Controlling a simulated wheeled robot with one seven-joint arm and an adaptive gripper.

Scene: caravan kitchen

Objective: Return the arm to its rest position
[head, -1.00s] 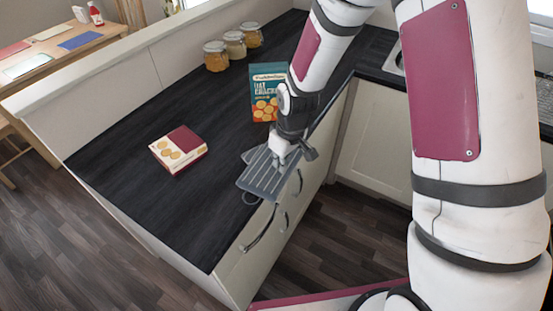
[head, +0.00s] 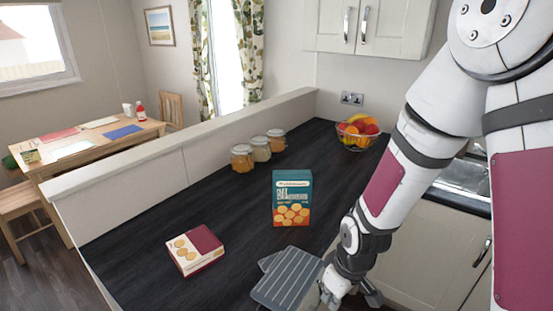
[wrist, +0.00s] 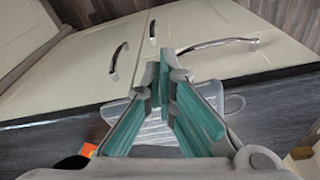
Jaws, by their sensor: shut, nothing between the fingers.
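My gripper (head: 330,292) is at the lower right of the head view, over the front edge area of the dark worktop. Its fingertips are partly hidden there. In the wrist view my gripper (wrist: 165,68) shows its two teal-lined fingers meeting at the tips with nothing between them. My white and maroon arm reaches down from the upper right and is bent. A grey ribbed flat object (head: 287,278) lies beside and partly behind my gripper. It also shows beyond the fingers in the wrist view (wrist: 154,134).
A teal cracker box (head: 292,198) stands upright on the worktop (head: 210,215). A cream and maroon box (head: 194,250) lies to its left. Several jars (head: 261,149) and a fruit bowl (head: 356,132) are at the back. Cupboard handles (wrist: 219,45) lie below the worktop edge.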

